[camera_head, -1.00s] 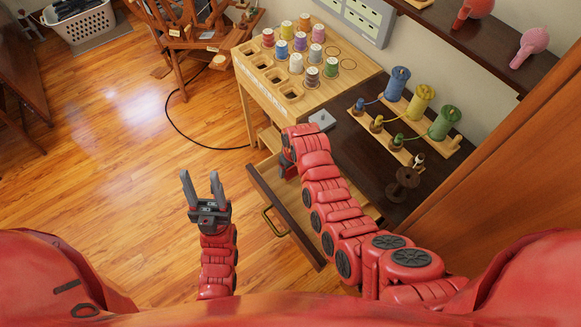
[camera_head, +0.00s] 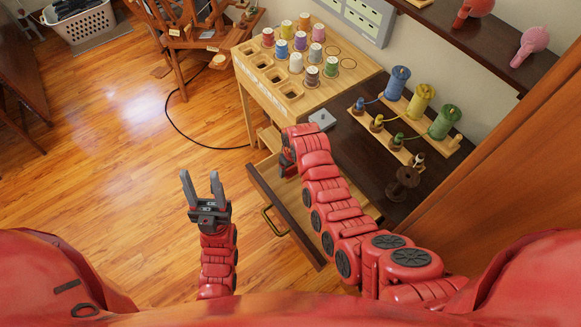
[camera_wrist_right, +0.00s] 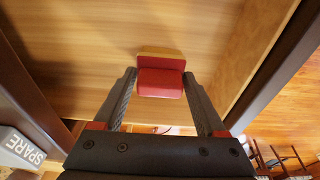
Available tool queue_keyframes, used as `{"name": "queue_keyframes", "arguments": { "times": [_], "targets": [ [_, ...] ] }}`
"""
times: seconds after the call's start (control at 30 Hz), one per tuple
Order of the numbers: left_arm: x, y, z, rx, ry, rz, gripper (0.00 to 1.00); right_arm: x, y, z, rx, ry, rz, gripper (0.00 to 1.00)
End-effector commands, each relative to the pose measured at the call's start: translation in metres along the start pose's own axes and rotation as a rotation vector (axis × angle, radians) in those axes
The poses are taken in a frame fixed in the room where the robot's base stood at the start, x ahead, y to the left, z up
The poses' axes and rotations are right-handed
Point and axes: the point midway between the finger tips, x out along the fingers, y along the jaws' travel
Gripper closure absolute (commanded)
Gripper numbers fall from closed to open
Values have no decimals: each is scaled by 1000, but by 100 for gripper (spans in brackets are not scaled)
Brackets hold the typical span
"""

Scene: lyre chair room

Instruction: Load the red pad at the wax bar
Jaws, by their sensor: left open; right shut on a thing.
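My right gripper (camera_wrist_right: 160,82) is shut on a red pad (camera_wrist_right: 160,86) with a yellowish strip along its far edge, inside the open wooden drawer (camera_wrist_right: 70,45). In the head view, my right arm reaches into the drawer (camera_head: 287,215) and hides the pad and the fingers. My left gripper (camera_head: 203,187) is open and empty above the floor, left of the drawer. I cannot make out a wax bar for certain in either view.
The dark bench (camera_head: 358,150) above the drawer carries colored spools and a grey block (camera_head: 322,119). A block marked SPARE (camera_wrist_right: 20,145) shows in the wrist view. A wooden stand (camera_head: 300,75) holds several thread spools.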

Motion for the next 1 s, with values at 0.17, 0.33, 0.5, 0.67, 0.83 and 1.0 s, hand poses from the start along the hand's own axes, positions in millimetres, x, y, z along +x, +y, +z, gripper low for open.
{"name": "queue_keyframes", "arguments": {
  "times": [0.17, 0.33, 0.5, 0.67, 0.83, 1.0],
  "targets": [
    [0, 0, 0, 0, 0, 0, 50, 0, 0, 1, 0, -3, -1, 71],
    [7, 0, -1, 0, 0, 0, 50, -10, -1, 0, 0, -3, -1, 71],
    [16, -1, -3, 0, 0, 0, 50, -25, 0, -3, 0, -1, -1, 71],
    [24, -1, -4, 0, 0, 0, 50, -40, 0, -6, 0, 0, 0, 71],
    [31, -2, -5, 0, 0, 0, 50, -54, 0, -8, 1, -1, 0, 71],
    [37, -2, -6, 0, 0, 0, 50, -67, 0, -10, 0, -1, 0, 71]
  ]
}}
